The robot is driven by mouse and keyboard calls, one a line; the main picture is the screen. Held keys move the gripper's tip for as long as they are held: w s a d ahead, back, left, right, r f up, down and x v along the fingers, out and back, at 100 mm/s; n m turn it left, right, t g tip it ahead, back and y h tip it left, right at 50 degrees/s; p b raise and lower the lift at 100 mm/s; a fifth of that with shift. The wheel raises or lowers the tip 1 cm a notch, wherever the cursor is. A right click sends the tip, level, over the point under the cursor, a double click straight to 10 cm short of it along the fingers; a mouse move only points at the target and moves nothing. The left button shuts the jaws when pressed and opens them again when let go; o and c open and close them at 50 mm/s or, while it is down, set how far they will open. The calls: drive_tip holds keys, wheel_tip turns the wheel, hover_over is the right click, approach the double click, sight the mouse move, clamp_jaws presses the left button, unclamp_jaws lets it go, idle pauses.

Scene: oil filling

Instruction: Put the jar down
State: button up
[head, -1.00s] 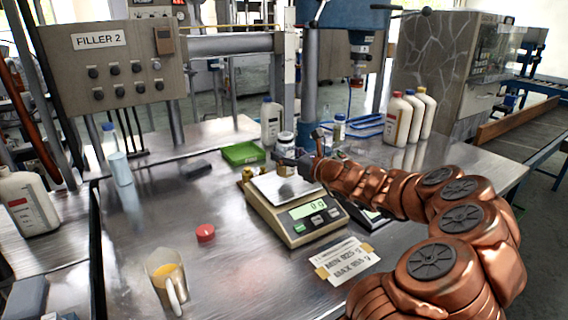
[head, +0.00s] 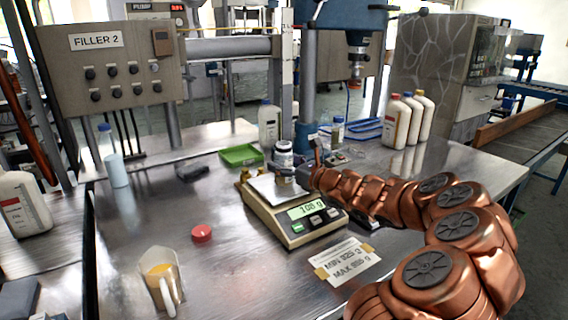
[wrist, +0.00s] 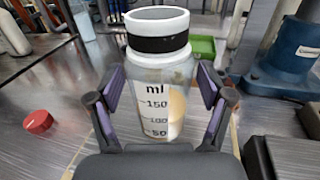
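The jar (wrist: 160,95) is clear with ml marks, a white rim with a black band, and amber liquid inside. In the head view the jar (head: 283,157) is upright on the plate of the scale (head: 290,212), partly hidden by my gripper. The scale's display (head: 307,208) is lit and seems to read 108 g. My gripper (wrist: 161,90) has its two purple-padded fingers on either side of the jar, and they look shut on it; exact pad contact is hard to see.
A red cap (head: 202,233) and a measuring jug (head: 160,278) with yellow liquid stand left of the scale. A MIN/MAX label (head: 346,261) lies in front. The table between cap and tray is mostly clear.

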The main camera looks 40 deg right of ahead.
drive_tip(key=shift+r, duration=0.1)
drive_tip(key=shift+s, duration=0.1)
drive_tip(key=shift+s+d, duration=0.35)
drive_tip(key=shift+s, duration=1.6)
drive_tip(key=shift+s+d, duration=0.3)
drive_tip(key=shift+s, duration=1.6)
drive_tip(key=shift+s+d, duration=0.35)
drive_tip(key=shift+s, duration=1.6)
